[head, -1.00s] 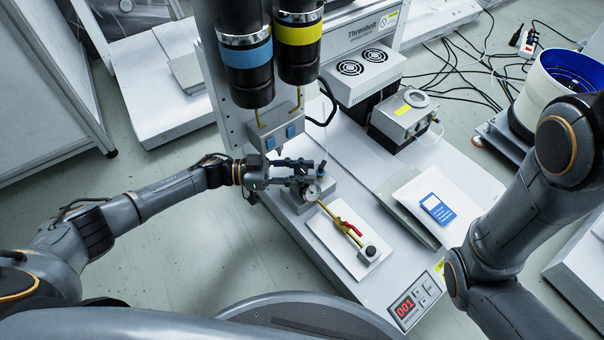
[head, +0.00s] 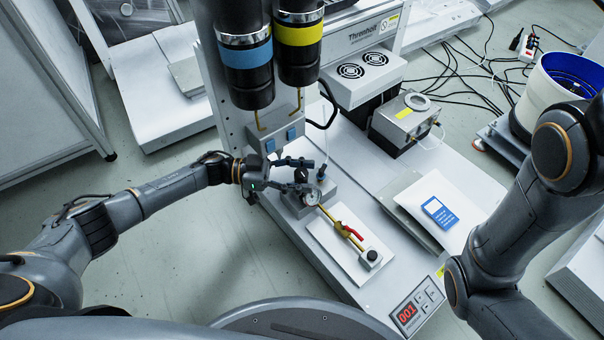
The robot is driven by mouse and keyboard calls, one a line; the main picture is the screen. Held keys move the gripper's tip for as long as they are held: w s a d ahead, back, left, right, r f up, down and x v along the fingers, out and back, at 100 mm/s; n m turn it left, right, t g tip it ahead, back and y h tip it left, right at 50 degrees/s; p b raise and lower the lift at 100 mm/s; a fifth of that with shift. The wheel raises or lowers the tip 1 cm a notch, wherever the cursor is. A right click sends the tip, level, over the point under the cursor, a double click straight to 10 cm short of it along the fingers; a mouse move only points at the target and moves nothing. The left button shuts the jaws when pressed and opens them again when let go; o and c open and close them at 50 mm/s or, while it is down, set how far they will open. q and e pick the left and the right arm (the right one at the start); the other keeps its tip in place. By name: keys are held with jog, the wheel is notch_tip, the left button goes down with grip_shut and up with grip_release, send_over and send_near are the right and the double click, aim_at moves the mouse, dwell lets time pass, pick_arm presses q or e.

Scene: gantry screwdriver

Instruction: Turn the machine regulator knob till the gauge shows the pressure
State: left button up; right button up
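My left gripper (head: 303,175) reaches in from the left, just behind the gauge, at the grey block (head: 326,189) below the screwdriver head. Its dark fingers look spread apart, with a dark part between them, but I cannot tell whether they grip it. The regulator knob is not clearly visible there. My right arm shows at the right; its gripper is out of view.
A blue-and-white card (head: 439,212) lies on a pad to the right. A red display (head: 408,311) reads 001. The gantry column (head: 226,90) stands close behind.

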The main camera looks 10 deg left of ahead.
pick_arm(q)
jog(key=s+a, duration=0.1)
jog(key=a, duration=1.1)
jog(key=shift+s, duration=0.35)
